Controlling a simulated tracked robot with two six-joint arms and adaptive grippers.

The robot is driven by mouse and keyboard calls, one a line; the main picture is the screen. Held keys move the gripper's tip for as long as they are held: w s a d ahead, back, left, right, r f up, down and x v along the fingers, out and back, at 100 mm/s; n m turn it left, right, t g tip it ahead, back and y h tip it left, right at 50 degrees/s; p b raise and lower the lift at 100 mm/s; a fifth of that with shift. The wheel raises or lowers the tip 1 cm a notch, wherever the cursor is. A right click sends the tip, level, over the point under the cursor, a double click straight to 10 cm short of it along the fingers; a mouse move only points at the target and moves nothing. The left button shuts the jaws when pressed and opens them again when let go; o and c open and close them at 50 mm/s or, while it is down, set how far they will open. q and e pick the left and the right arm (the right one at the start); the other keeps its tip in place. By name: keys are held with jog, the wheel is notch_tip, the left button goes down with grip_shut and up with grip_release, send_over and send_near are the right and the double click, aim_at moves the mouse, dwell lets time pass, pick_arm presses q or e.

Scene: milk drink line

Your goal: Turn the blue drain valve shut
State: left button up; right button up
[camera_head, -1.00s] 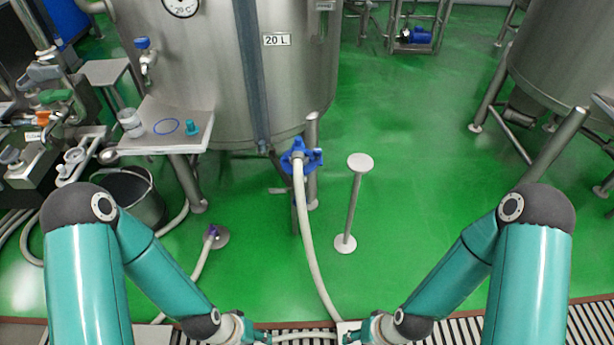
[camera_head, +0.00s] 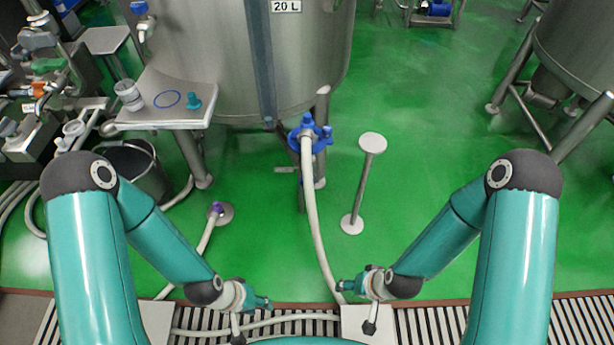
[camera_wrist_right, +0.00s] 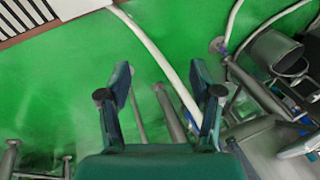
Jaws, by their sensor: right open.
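The blue drain valve (camera_head: 309,133) sits low at the front of the steel tank (camera_head: 305,70), with a pale hose (camera_head: 313,215) running down from it to the floor grating. Its exact handle angle is too small to tell. My left gripper (camera_head: 264,303) is over the grating at the front, well short of the valve and empty as far as I see; its jaws are too small to judge. My right gripper (camera_head: 343,286) is near the hose's lower end, apart from the valve. In the right wrist view its fingers (camera_wrist_right: 160,80) are spread, with the hose visible beyond them.
A short post with a round top (camera_head: 372,143) stands right of the valve. A shelf (camera_head: 160,112) with a cup and a teal piece juts out at the left, above a dark bucket (camera_head: 133,168). A purple-ended hose (camera_head: 215,208) lies on the floor. Green floor is open at right.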

jog(key=w+a+f+t+b, duration=0.2)
jog(key=w+f+t+b, duration=0.1)
jog(key=w+f+b, duration=0.5)
jog(key=n+t+h+b, duration=0.2)
jog(key=t+h+b, duration=0.2)
jog(key=t+b, duration=1.15)
send_near(307, 175)
pick_arm(q)
notch_tip(307, 175, down, 31)
jog(key=b, duration=0.5)
jog(key=shift+f+b, duration=0.2)
jog(key=shift+b, duration=0.2)
pick_arm(e)
jog(key=w+g, duration=0.1)
jog(key=w, duration=0.2)
jog(key=w+r, duration=0.1)
jog(key=w, duration=0.3)
jog(key=w+r+g, duration=0.1)
jog(key=w, duration=0.2)
jog(key=shift+w+d+r+g, duration=0.15)
jog(key=shift+w+d+g, duration=0.05)
jog(key=shift+w+g, duration=0.15)
grip_shut()
